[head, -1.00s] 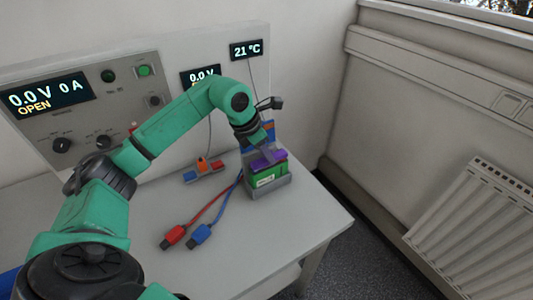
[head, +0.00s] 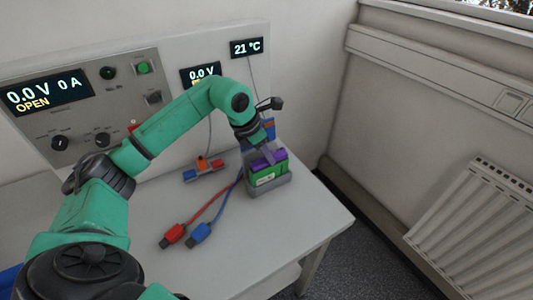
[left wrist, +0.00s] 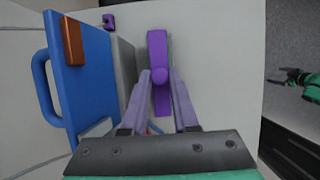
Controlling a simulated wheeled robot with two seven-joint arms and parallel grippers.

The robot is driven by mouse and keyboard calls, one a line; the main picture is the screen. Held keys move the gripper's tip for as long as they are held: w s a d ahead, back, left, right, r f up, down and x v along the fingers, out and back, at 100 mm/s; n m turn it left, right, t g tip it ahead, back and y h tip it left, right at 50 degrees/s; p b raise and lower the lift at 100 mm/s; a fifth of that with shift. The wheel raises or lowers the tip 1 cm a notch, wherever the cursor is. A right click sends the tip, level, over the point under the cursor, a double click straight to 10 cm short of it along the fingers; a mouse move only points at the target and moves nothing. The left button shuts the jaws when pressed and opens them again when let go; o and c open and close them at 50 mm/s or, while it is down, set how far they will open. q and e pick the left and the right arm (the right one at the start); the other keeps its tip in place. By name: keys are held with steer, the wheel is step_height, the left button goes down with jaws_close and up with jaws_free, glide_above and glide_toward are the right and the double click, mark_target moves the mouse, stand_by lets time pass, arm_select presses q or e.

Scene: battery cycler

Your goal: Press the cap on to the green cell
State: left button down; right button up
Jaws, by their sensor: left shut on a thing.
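The green cell (head: 268,180) stands in a grey holder (head: 270,191) near the right end of the table. The purple cap (head: 273,158) is at its top, with green showing in front and to the right. My left gripper (head: 267,153) reaches down from behind and is shut on the cap. In the left wrist view the purple cap (left wrist: 157,48) lies between the two fingers (left wrist: 160,88), with a thin green strip along its right side. I cannot tell whether the cap is fully seated. In that view a green-and-black gripper (left wrist: 290,80), seemingly my right, shows at the right edge.
A red plug (head: 173,235) and a blue plug (head: 200,232) lie on cables in front of the holder. A blue handled piece with an orange block (left wrist: 73,42) stands close beside the cap. The cycler panel (head: 120,105) stands behind. The table's front right is clear.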

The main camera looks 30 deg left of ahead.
arm_select(q)
steer(key=shift+f, duration=0.1)
stand_by(0.3)
steer(key=shift+c, duration=0.6)
jaws_free()
step_height(320, 180, up, 7)
steer(key=p, duration=0.5)
jaws_close()
